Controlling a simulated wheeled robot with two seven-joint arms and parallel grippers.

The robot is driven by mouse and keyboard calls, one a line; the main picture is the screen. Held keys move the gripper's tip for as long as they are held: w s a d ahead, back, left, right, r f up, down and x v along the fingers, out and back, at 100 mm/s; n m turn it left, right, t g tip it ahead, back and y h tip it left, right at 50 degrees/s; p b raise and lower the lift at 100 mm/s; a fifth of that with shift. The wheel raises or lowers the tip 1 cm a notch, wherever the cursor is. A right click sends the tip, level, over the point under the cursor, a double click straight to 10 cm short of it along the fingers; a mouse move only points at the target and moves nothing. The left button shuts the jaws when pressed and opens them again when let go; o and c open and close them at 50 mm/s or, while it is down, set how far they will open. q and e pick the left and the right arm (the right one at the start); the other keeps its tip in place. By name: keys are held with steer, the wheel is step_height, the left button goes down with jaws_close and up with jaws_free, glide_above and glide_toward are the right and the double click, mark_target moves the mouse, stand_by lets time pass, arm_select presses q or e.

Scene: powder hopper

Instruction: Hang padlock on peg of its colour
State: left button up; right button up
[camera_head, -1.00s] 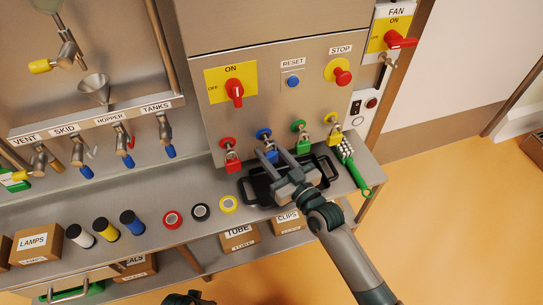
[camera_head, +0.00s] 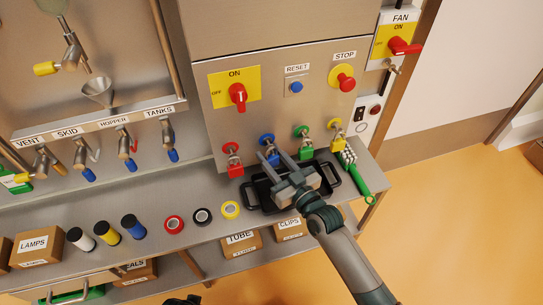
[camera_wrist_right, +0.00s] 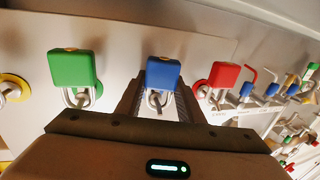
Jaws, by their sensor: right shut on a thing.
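My right gripper (camera_head: 274,156) is shut on the blue padlock (camera_wrist_right: 162,72) at the steel panel. In the wrist view the padlock's body is between the two fingers and its shackle is at the peg with the blue disc (camera_head: 267,138). The head view shows only part of this padlock (camera_head: 271,153) behind the fingers. A red padlock (camera_head: 235,166) hangs on the red peg to its left. A green padlock (camera_head: 306,150) and a yellow padlock (camera_head: 339,143) hang to its right on pegs of their own colours.
A black tray (camera_head: 249,199) lies on the steel shelf under my right gripper. A green-handled brush (camera_head: 359,183) lies to its right. Tape rolls (camera_head: 202,216) and coloured cylinders (camera_head: 107,232) stand on the left. A red rotary switch (camera_head: 237,95) and red stop button (camera_head: 346,84) sit above the padlocks.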

steer(key=o, duration=1.2)
steer(key=shift+c, duration=0.2)
steer(key=shift+s+d, duration=0.1)
steer(key=shift+s+d, duration=0.35)
steer(key=shift+s, duration=0.1)
arm_select(q)
steer(key=shift+r, duration=0.75)
arm_select(e)
steer(key=v, duration=1.6)
steer(key=shift+s, duration=0.15)
arm_select(q)
steer(key=shift+s, duration=0.1)
arm_select(e)
steer(key=shift+a, duration=0.15)
